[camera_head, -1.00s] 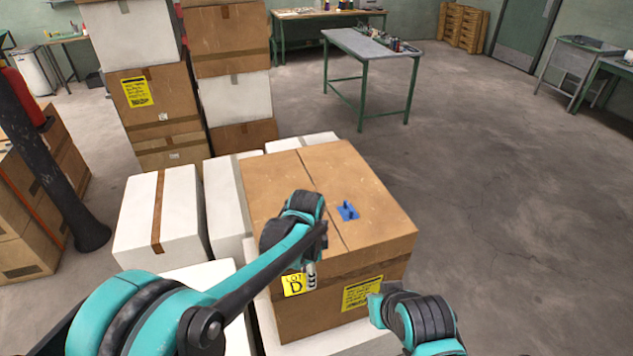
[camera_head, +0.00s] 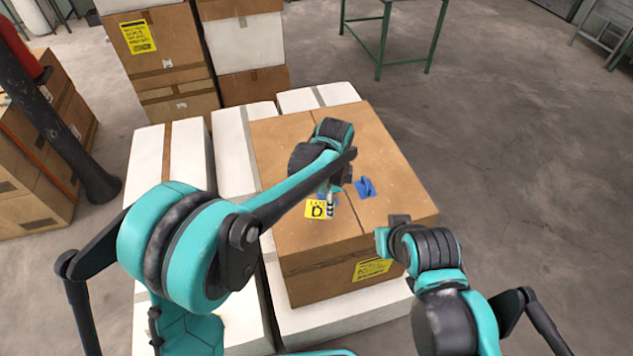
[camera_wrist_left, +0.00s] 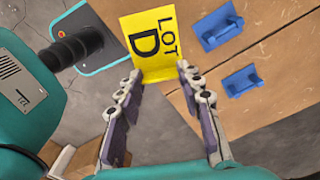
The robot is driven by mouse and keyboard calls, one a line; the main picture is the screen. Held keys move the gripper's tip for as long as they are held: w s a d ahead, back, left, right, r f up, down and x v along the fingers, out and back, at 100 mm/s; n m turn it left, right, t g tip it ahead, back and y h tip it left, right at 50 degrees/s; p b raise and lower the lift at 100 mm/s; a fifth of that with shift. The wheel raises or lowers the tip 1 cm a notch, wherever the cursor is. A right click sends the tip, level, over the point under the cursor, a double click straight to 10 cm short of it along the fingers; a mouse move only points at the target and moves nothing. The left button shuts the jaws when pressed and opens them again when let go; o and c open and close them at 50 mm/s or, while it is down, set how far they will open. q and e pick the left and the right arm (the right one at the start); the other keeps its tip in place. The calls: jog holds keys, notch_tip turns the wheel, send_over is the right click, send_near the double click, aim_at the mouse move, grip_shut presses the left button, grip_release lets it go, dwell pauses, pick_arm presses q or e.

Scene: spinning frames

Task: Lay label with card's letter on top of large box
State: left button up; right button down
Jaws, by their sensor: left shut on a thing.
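The yellow label (camera_head: 315,209), printed LOT D, is in my left gripper (camera_head: 330,205) and shows over the front part of the large brown box's top (camera_head: 395,195). In the left wrist view, the label (camera_wrist_left: 152,45) is at the fingertips (camera_wrist_left: 156,74), with its print facing the camera. I cannot tell whether it touches the box. Two blue pieces (camera_wrist_left: 217,25) (camera_wrist_left: 242,80) lie on the box top beside it. My right gripper (camera_head: 388,230) is at the box's front right edge; its finger opening is unclear. I cannot make out a separate lettered card.
A yellow printed sticker (camera_head: 371,269) is on the large box's front face. White boxes (camera_head: 175,165) stand to the left and under it. Stacked boxes (camera_head: 165,45) rise behind at the left. A green-legged table (camera_head: 385,30) is at the back. The floor at right is clear.

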aim_at(308, 205)
pick_arm(q)
jog(key=w+a+f, duration=0.2)
jog(key=w+a, duration=0.1)
jog(key=w+a+f, duration=0.3)
jog(key=shift+w+f, duration=0.2)
jog(key=shift+w, duration=0.1)
jog(key=shift+f, duration=0.25)
notch_tip(308, 205, down, 4)
jog(key=shift+r+b, duration=0.2)
jog(key=shift+b, duration=0.25)
jog(key=shift+r, duration=0.1)
jog(key=shift+s, duration=0.1)
jog(key=o, duration=0.7)
jog(key=shift+f, duration=0.2)
jog(key=shift+o, duration=0.2)
